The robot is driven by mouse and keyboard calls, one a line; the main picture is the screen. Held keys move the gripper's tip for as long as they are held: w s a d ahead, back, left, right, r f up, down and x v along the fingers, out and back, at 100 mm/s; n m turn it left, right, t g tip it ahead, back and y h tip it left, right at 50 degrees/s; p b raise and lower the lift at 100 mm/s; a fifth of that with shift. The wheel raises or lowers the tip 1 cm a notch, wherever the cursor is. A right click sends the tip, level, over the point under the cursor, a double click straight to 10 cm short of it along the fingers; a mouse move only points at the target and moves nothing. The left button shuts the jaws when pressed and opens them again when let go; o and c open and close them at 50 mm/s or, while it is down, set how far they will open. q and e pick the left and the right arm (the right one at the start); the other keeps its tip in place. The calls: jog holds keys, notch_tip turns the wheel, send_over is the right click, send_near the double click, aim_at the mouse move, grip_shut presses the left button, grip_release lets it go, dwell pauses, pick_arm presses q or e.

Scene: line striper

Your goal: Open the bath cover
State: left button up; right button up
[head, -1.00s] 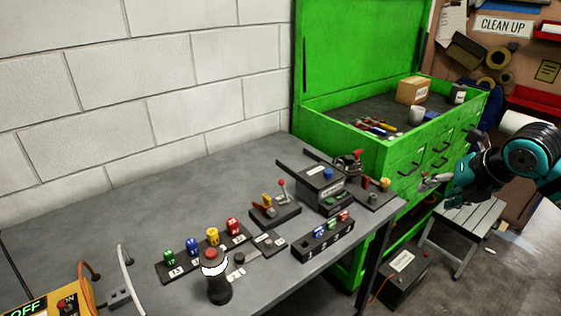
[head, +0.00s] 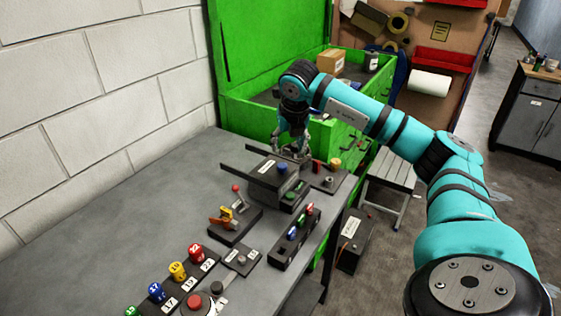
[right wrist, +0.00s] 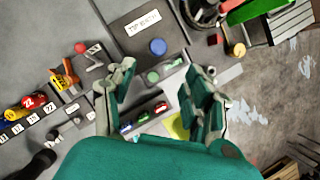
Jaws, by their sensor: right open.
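The bath cover is a dark plate (head: 262,176) with a white label and a blue knob (head: 282,167), on top of a dark box on the grey workbench. It lies flat and looks closed. In the right wrist view the cover (right wrist: 128,42) and its blue knob (right wrist: 157,46) are ahead of the fingers. My right gripper (head: 297,148) is at the far side of the box, partly behind the cover in the head view. Its fingers (right wrist: 160,92) are spread apart with nothing between them, and they look apart from the knob. My left gripper is out of view.
A block with coloured pieces (head: 294,236) stands in front of the box, and a small stand with a red-tipped lever (head: 236,215) stands left. The green tool cabinet (head: 236,117) is behind. The bench's left part is bare.

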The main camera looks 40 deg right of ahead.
aim_at(283, 165)
jog(key=p+x, duration=0.1)
jog(key=x, duration=0.4)
jog(key=p+x, duration=0.1)
jog(key=x, duration=0.3)
jog(key=shift+w+f, duration=0.6)
jog(key=shift+f, duration=0.4)
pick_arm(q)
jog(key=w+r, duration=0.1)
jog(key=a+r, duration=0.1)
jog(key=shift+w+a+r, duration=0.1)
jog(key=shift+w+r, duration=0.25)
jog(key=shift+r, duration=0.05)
pick_arm(e)
jog(key=shift+c, duration=0.7)
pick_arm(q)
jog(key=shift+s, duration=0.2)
pick_arm(e)
jog(key=shift+d, duration=0.1)
grip_shut()
